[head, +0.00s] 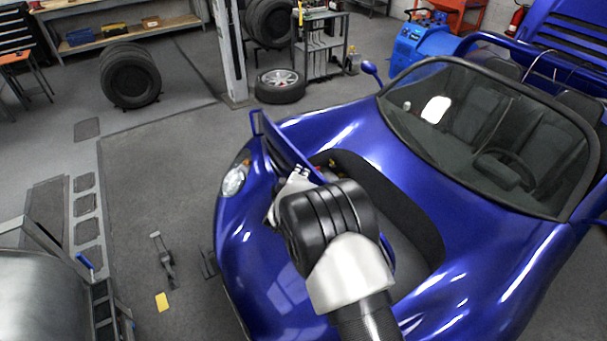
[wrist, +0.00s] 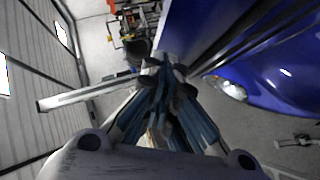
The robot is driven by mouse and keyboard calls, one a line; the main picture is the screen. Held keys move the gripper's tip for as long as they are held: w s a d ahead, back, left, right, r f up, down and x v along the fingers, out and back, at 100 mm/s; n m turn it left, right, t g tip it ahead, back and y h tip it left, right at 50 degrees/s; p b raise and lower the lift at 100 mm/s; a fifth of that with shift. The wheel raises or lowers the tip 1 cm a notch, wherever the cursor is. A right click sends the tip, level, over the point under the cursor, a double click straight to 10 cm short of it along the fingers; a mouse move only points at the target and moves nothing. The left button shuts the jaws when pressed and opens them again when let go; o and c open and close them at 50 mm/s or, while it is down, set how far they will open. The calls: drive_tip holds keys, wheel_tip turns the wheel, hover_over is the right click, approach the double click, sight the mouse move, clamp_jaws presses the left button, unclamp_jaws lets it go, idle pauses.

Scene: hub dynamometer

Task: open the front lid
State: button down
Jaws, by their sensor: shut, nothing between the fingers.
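The blue car's front lid (head: 287,148) stands raised, tilted up at the front edge of the open front compartment (head: 405,208). Part of the lid is hidden by my arm. In the wrist view the lid (wrist: 215,28) is a large blue panel at the upper right. My gripper (wrist: 163,75) is shut and empty, its fingertips close beside the lid; I cannot tell whether they touch it. In the head view my gripper (head: 292,184) is mostly hidden behind my wrist, at the near side of the lid.
The car's headlight (head: 236,178) and windshield (head: 490,135) flank the compartment. A car tire (head: 280,86) lies by a grey post (head: 230,50) behind it. A silver object (head: 45,295) stands at lower left. The floor left of the car is mostly clear.

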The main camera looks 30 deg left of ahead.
drive_tip(key=shift+w+d+f, duration=0.25)
drive_tip(key=shift+w+f, duration=0.05)
drive_tip(key=shift+w, duration=0.15)
drive_tip(key=w+d+b, duration=0.1)
drive_tip(key=w+d, duration=0.2)
drive_tip(key=w, duration=0.3)
drive_tip(key=w+d+g+b, duration=0.1)
drive_tip(key=w+d+b, duration=0.1)
drive_tip(key=w+d, duration=0.2)
drive_tip(key=w, duration=0.3)
drive_tip(key=shift+w+f+m, duration=0.15)
drive_tip(key=shift+f+m, duration=0.15)
drive_tip(key=shift+r, duration=0.1)
